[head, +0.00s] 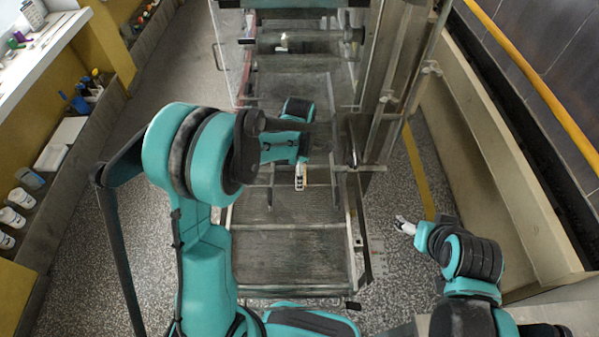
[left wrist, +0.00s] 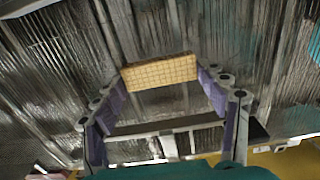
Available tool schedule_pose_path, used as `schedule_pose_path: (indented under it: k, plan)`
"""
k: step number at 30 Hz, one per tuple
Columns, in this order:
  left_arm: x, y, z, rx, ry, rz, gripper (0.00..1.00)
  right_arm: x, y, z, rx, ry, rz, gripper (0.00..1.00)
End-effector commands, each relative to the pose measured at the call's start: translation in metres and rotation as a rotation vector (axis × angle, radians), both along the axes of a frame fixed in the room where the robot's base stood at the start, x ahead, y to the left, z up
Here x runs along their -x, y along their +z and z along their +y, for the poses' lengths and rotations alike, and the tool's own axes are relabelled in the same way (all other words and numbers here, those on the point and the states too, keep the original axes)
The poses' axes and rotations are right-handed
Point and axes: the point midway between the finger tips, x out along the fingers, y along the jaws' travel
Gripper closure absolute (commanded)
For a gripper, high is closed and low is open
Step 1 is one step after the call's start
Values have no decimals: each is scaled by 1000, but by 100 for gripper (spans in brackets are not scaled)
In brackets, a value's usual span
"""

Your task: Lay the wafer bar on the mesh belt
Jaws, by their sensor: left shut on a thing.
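The wafer bar (left wrist: 160,72) is a tan block with a grid pattern, seen in the left wrist view. My left gripper (left wrist: 162,79) is shut on it, with one purple-padded finger at each end. In the head view my left gripper (head: 300,180) points down over the machine; the bar is too small to make out there. The grey mesh belt (head: 290,258) runs along the machine's near part. I cannot tell the gap between bar and belt. My right gripper (head: 404,226) hangs off to the right, away from the belt; its finger opening is unclear.
A metal frame with posts (head: 385,100) stands along the machine's right side. A crossbar with a roller (head: 300,42) spans the far end. A shelf (head: 60,165) with cups and bottles lines the left wall. A low beige wall (head: 500,150) runs at right.

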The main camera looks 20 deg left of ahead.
Motion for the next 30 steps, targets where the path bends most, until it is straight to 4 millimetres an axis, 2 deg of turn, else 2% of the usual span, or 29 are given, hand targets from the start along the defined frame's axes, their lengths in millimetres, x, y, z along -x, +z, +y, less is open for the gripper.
schedule_pose_path:
  k: [9, 10, 12, 23, 26, 30]
  plan:
    - [0, -3, 0, 0, 0, 0, 44, 0, -4, 0, 0, 0, 0, 24]
    - [0, -4, 0, 0, 0, 0, 25, 0, -4, 0, 0, 0, 0, 24]
    - [0, -2, 0, 0, 0, 0, 7, 0, -3, 0, 0, 0, 0, 24]
    - [0, -1, 0, 0, 0, 0, 7, 0, -1, 0, 0, 0, 0, 24]
    - [0, 7, 0, 0, 0, 0, 7, 0, 3, 0, 0, 0, 0, 24]
    - [0, 33, 0, 0, 0, 0, 7, 0, 9, 0, 0, 0, 0, 24]
